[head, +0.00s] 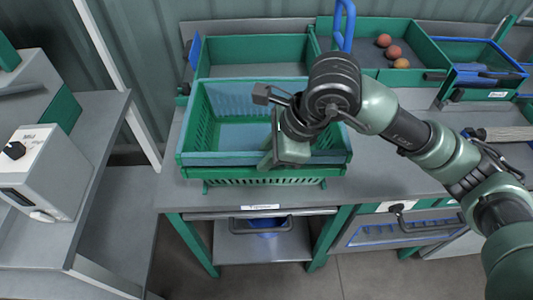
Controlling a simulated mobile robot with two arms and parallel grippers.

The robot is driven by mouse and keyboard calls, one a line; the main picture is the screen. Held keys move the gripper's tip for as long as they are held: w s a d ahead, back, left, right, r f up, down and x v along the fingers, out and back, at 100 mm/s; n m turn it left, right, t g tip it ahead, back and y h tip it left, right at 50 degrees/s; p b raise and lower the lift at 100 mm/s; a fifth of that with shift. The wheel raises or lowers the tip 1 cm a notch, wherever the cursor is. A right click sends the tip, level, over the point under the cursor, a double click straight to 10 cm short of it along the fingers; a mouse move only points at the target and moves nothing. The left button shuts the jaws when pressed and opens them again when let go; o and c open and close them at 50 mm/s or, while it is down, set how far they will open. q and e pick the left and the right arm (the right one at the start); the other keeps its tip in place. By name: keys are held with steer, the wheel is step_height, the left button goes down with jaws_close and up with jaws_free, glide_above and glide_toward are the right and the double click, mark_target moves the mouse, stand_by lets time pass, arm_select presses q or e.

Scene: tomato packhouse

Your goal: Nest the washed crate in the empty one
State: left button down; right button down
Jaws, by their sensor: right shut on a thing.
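A green crate (212,157) with a bluish inside sits on the bench, tilt hard to judge; it looks empty. Below its near wall shows the slatted wall of another green crate (250,182). The upper crate is over or partly inside the lower one; how deep I cannot tell. My right gripper (284,152) is at the upper crate's near wall, right of its middle, and is shut on it. The gripper and wrist hide part of that wall and the crate's right end. My left gripper is not in the picture.
Behind stand a green bin (255,47) and a green tray (420,52) with several tomatoes (393,51). A blue-edged bin (478,53) is at the right. A white box-shaped machine (45,172) stands on the left bench. The bench (395,183) is bare right of the crates.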

steer(key=shift+f+b, duration=0.3)
steer(key=shift+b, duration=0.05)
steer(key=c, duration=1.2)
jaws_free()
steer(key=c, duration=0.3)
steer(key=shift+c, duration=0.2)
steer(key=shift+r+p, duration=1.45)
steer(key=shift+r, duration=2.05)
